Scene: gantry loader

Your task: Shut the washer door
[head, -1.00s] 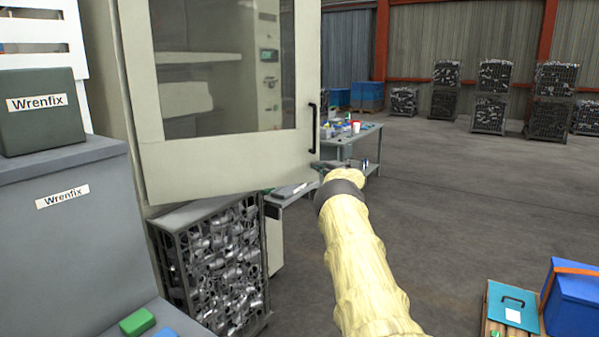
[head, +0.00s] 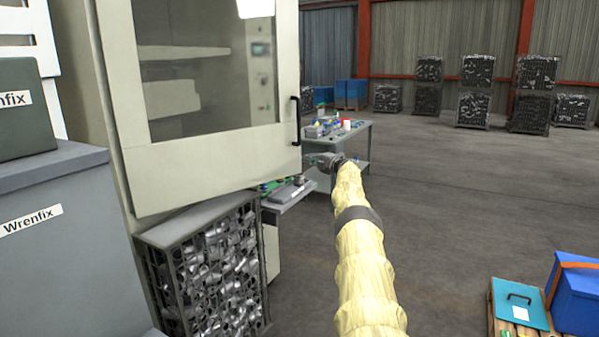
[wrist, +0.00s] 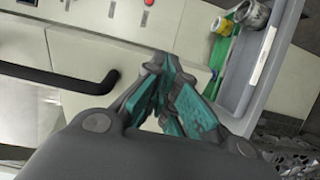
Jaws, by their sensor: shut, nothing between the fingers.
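The washer door (head: 212,165) is a pale panel with a large window and a black vertical handle (head: 296,121) on its right edge. It stands ajar, swung out from the cabinet. My gripper (head: 312,160) is beside the door's lower right corner, below the handle; I cannot tell whether it touches. In the wrist view my gripper (wrist: 160,92) shows its teal finger pads close together with nothing held. The black handle (wrist: 70,80) lies to the left of the fingers there.
A metal basket of shiny parts (head: 215,270) stands below the door. A cluttered workbench (head: 345,135) is behind my gripper. A grey tray (wrist: 262,60) with cans is at upper right in the wrist view. The floor to the right is open, with blue boxes (head: 578,295) at lower right.

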